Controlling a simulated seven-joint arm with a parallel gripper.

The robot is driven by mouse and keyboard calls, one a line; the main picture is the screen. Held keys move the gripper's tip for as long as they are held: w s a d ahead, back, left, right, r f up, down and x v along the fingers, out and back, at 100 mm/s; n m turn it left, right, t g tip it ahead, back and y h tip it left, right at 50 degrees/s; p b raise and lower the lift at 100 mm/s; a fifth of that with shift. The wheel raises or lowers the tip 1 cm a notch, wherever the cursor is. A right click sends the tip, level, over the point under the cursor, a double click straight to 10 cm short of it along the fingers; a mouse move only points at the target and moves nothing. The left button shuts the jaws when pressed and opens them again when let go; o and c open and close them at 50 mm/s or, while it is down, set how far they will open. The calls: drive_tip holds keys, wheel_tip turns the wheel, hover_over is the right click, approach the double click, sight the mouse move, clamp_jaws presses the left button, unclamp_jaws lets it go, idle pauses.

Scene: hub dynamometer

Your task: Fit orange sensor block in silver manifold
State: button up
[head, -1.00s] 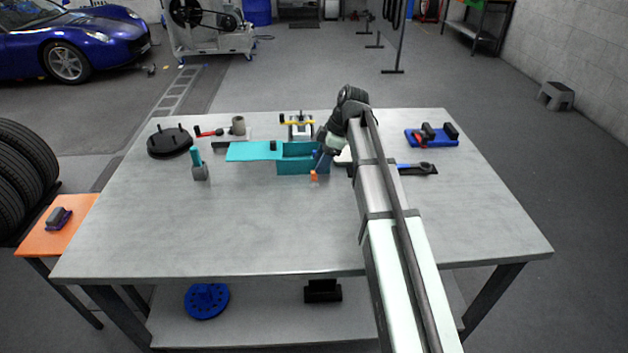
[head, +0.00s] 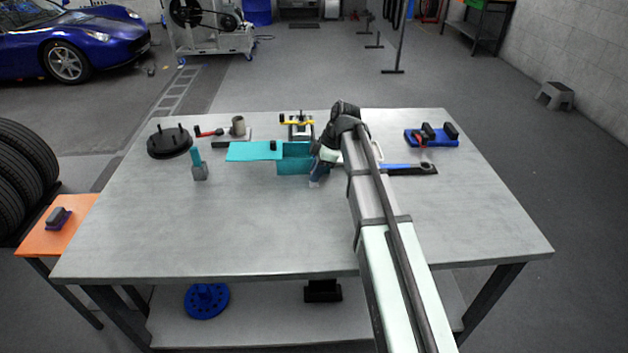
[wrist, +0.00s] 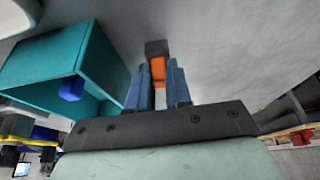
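The orange sensor block (wrist: 158,72) shows in the wrist view between the blue fingers of my gripper (wrist: 158,68), with a dark grey part beyond its far end. The fingers lie close along both its sides; whether they press on it I cannot tell. In the head view my gripper (head: 315,182) is low at the table, at the right front corner of the teal box, and hides the block. A silver-grey unit with a yellow handle (head: 299,130) stands at the back of the table; whether it is the silver manifold I cannot tell.
The open teal box (head: 294,167) stands just left of my gripper; a blue piece (wrist: 72,88) shows at it. A grey holder with a teal handle (head: 199,168) and a black pegged disc (head: 169,141) are farther left. The front of the table (head: 250,235) is clear.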

clamp_jaws()
